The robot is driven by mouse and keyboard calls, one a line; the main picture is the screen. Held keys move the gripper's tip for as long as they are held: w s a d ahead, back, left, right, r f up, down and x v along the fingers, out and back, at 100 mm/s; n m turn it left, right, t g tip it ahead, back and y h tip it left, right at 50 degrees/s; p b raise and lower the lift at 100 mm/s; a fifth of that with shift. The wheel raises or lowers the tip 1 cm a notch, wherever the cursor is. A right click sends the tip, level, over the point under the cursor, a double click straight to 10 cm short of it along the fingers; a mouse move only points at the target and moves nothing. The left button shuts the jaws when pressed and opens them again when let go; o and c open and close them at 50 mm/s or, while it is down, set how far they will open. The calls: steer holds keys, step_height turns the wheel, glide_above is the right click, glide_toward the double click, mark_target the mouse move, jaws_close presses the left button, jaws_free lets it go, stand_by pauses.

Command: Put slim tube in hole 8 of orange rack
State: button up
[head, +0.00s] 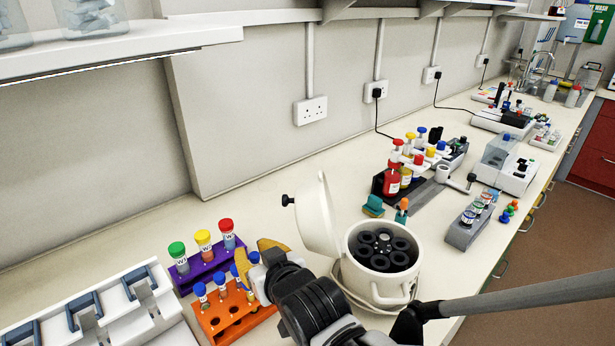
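The orange rack (212,325) stands at the lower left of the head view. Several blue-capped tubes stand in it, one at its left (201,292) and one behind that (220,281). Another blue cap (236,273) shows beside the left finger. My gripper (254,257), with yellow fingertips, is over the rack's back right side. Its fingers appear closed on a blue-capped slim tube (254,256). Only the cap shows clearly. The tube's lower part is hidden, so I cannot tell whether it touches the rack. Hole numbers are not readable, and my arm covers the rack's right side.
A purple rack (184,283) with green-, yellow- and red-capped tubes stands directly behind. Clear bench lies behind the purple rack.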

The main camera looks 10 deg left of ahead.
steer(key=shift+o, duration=1.1)
step_height(320, 180, up, 10)
